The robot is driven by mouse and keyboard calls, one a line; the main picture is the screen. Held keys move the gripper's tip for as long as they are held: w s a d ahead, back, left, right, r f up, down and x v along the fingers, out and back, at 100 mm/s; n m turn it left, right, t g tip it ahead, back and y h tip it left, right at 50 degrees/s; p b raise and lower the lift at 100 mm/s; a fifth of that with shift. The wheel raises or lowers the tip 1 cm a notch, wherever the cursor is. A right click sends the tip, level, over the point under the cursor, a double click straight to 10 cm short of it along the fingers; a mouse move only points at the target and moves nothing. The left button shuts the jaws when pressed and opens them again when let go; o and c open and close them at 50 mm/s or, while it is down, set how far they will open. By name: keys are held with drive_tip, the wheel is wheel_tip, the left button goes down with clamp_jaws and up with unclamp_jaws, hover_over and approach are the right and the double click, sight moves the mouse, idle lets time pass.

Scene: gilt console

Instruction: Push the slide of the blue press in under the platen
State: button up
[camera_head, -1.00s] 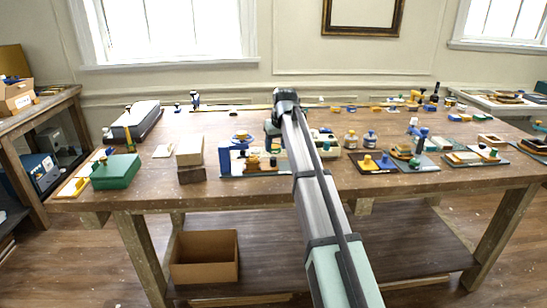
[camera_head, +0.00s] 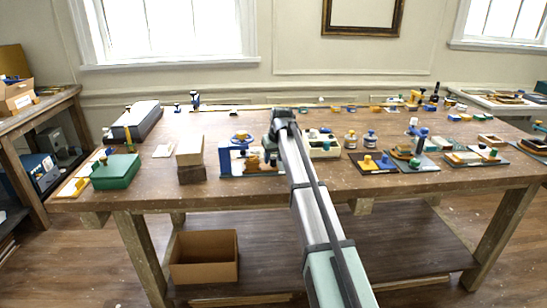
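The blue press (camera_head: 224,161) stands near the front edge of the table, left of the middle, with a blue and yellow top part (camera_head: 240,137) above its frame. Its base (camera_head: 265,174) reaches out to the right. A small tan and orange part (camera_head: 252,161) shows beside the frame; I cannot tell if it belongs to the slide. My gripper (camera_head: 270,157) points down at the right side of the press, over the base. It hides much of what lies there, and I cannot tell whether it touches the slide. Its fingers are too small to read.
A cream block on a dark one (camera_head: 190,155) and a green box (camera_head: 115,171) stand left of the press. A pale divided tray (camera_head: 324,149) and small bottles (camera_head: 370,139) are to the right. My arm crosses the front table edge.

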sight(262, 164)
clamp_jaws()
idle(0.3)
drive_tip(key=shift+a, duration=1.95)
drive_tip(key=shift+o, duration=0.9)
unclamp_jaws()
drive_tip(key=shift+r, duration=0.1)
drive_tip(key=v, duration=1.3)
drive_tip(key=shift+s+r, duration=0.2)
drive_tip(key=shift+r, duration=0.05)
